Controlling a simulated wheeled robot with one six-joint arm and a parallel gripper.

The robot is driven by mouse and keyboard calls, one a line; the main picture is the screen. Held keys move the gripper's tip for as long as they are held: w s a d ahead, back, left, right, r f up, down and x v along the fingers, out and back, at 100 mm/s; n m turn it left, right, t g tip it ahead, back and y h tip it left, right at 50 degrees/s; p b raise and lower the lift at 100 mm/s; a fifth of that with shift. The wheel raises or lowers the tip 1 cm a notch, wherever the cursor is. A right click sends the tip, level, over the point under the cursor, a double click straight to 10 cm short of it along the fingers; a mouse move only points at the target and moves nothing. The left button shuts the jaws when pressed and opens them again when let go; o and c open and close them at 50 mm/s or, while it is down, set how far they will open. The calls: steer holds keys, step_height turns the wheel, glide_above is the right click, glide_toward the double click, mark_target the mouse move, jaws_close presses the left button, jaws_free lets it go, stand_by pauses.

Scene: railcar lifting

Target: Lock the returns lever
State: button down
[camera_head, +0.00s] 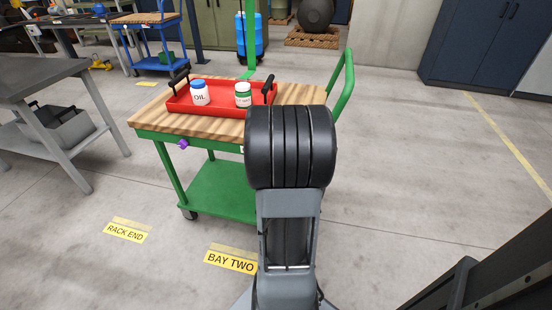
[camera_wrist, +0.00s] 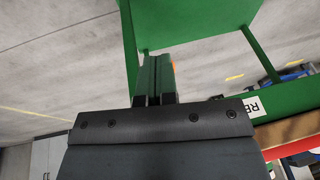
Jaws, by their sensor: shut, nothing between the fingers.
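The green cart (camera_head: 222,190) with a wooden top stands in front of me. In the wrist view its green frame (camera_wrist: 262,130) carries a white label (camera_wrist: 252,107) that starts "RE", partly cut off. A small orange patch (camera_wrist: 173,66) shows just beside my fingers; I cannot tell whether it is part of the lever. A purple knob (camera_head: 183,144) sits on the cart's front edge, left of the middle. My gripper (camera_wrist: 156,62) is shut and empty, in front of the green frame. In the head view my own arm hides it. No lever is clearly visible.
A red tray (camera_head: 213,110) on the cart holds an OIL bottle (camera_head: 200,93) and a green-and-white jar (camera_head: 243,95). A grey workbench (camera_head: 62,140) stands at left. Floor signs read "RACK END" (camera_head: 127,230) and "BAY TWO" (camera_head: 231,262). Open floor lies to the right.

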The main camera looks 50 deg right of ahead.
steer(key=shift+d+f+b, duration=0.1)
steer(key=shift+f+b, duration=0.35)
steer(key=shift+f, duration=0.55)
steer(key=s+a+r+b, duration=0.1)
steer(key=s+a+r, duration=0.6)
steer(key=a+r, duration=0.1)
steer(key=shift+a, duration=0.75)
steer(key=shift+s+r, duration=0.1)
stand_by(0.3)
